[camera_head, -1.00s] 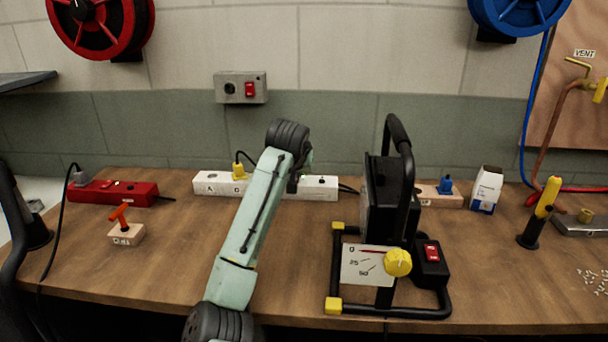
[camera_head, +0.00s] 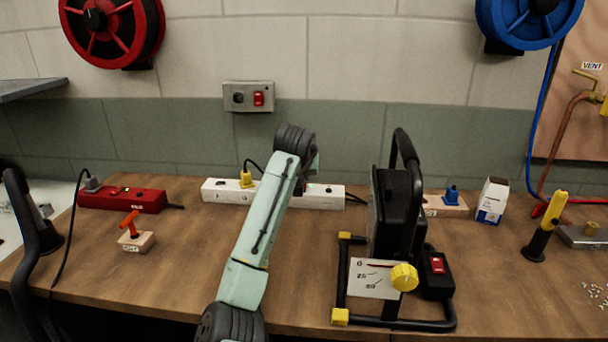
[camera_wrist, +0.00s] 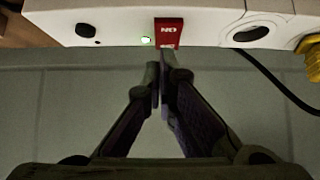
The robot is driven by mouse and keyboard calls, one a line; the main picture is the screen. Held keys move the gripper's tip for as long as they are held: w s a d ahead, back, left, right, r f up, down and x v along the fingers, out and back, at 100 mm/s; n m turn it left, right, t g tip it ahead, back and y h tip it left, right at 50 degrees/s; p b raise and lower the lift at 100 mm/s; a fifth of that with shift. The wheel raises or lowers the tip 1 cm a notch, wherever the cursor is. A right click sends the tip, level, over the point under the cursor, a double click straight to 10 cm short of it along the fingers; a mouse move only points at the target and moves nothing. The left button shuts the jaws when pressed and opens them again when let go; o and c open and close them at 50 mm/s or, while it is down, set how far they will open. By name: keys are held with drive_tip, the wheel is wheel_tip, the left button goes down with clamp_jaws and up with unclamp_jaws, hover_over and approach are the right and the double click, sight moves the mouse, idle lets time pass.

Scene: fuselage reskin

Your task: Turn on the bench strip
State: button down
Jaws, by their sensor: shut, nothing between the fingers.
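A white power strip (camera_head: 318,197) lies along the back of the bench, partly behind my arm. A yellow plug (camera_head: 246,178) sits in its left part. In the wrist view the white strip (camera_wrist: 205,22) spans the top, with a red switch (camera_wrist: 168,33) marked ON, upside down in this view. A small light (camera_wrist: 146,40) beside the switch glows greenish white. My gripper (camera_wrist: 160,68) is shut and empty, its fingertips at the switch's lower edge in that view; I cannot tell whether they touch. In the head view my arm mostly hides the gripper.
A red power strip (camera_head: 122,200) and an orange-handled block (camera_head: 135,240) stand at left. A black-framed unit with a yellow knob (camera_head: 404,277) and red switch (camera_head: 437,265) stands close right of my arm. A grey wall box (camera_head: 248,96) has another red switch.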

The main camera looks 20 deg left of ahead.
sight(305, 187)
wheel_tip(305, 187, up, 4)
drive_tip(key=shift+d+f+p, duration=0.1)
drive_tip(key=shift+f+p, duration=0.1)
drive_tip(key=shift+p, duration=1)
drive_tip(key=s+f+b+v, duration=0.1)
drive_tip(key=b+v, duration=0.3)
drive_tip(key=v, duration=0.6)
drive_tip(key=shift+r, duration=0.2)
